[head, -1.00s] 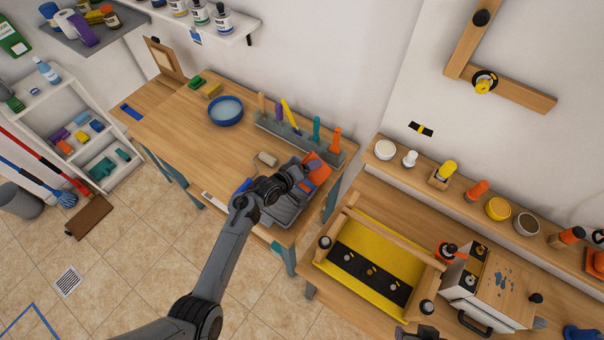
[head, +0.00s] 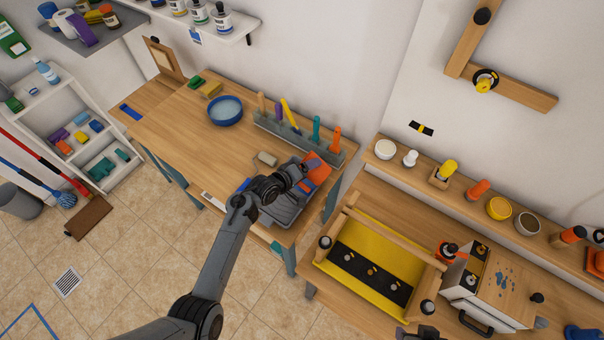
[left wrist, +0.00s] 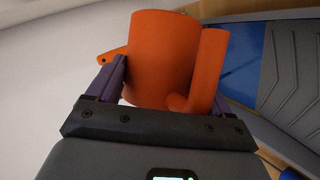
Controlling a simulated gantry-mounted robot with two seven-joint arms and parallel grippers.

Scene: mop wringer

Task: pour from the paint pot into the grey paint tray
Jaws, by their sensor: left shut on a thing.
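My left gripper (head: 304,180) is shut on the orange paint pot (head: 320,172), one finger on each side of its body. The pot is over the right part of the grey paint tray (head: 288,210). The tray's ribbed surface (left wrist: 298,60) fills the right of the wrist view and looks slanted. The pot's mouth and contents are hidden. A small dark part at the head view's bottom edge may be my right gripper (head: 418,335); its jaws cannot be made out.
A rack of upright tools (head: 290,130) stands behind the tray. A beige roller (head: 266,159) lies left of it, and a blue bowl (head: 226,111) is further back. The table's left middle is clear. A yellow frame (head: 350,235) stands on the bench to the right.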

